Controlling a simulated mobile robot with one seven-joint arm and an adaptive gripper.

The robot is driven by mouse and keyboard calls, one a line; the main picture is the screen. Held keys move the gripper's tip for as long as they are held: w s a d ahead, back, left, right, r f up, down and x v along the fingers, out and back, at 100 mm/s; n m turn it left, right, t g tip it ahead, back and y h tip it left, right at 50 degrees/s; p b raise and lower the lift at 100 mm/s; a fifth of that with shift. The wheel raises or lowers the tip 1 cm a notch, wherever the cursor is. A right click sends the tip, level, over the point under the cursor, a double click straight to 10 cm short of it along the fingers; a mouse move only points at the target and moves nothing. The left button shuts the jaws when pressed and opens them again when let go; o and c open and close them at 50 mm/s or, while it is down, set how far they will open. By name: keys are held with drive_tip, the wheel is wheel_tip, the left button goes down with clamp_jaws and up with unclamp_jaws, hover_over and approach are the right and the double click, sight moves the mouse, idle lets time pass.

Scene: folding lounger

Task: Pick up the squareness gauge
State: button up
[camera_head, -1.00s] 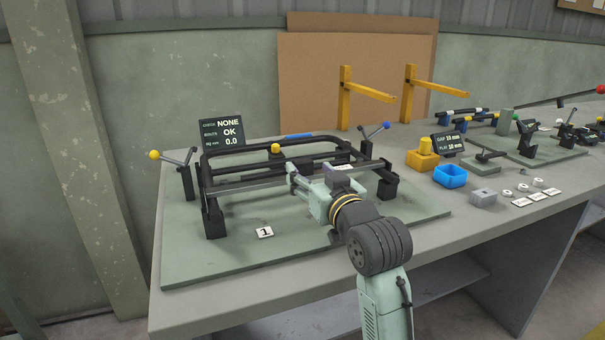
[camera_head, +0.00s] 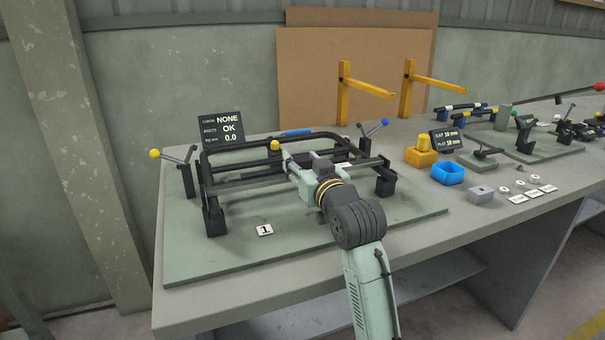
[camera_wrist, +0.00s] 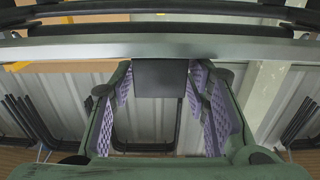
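My gripper (camera_head: 289,162) is over the near side of the black tubular frame (camera_head: 225,165) clamped in the fixture. In the wrist view, its two fingers with purple pads (camera_wrist: 166,95) stand wide apart. A dark square block (camera_wrist: 160,76) shows between them; I cannot tell what it is or whether they touch it. A grey bar (camera_wrist: 70,50) crosses just beyond the fingertips and also shows in the head view (camera_head: 245,183). I cannot tell for sure which thing is the squareness gauge. A blue flat piece (camera_head: 298,132) lies behind the frame, and a yellow knob (camera_head: 275,146) stands near the fingertips.
Clamp levers with a yellow ball (camera_head: 155,154) and a blue ball (camera_head: 385,122) flank the frame. A display (camera_head: 221,128) reads NONE, OK, 0.0. The green plate's front (camera_head: 330,232) is mostly clear.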

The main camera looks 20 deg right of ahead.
clamp_jaws()
idle(0.3)
drive_tip(key=shift+r, duration=0.1)
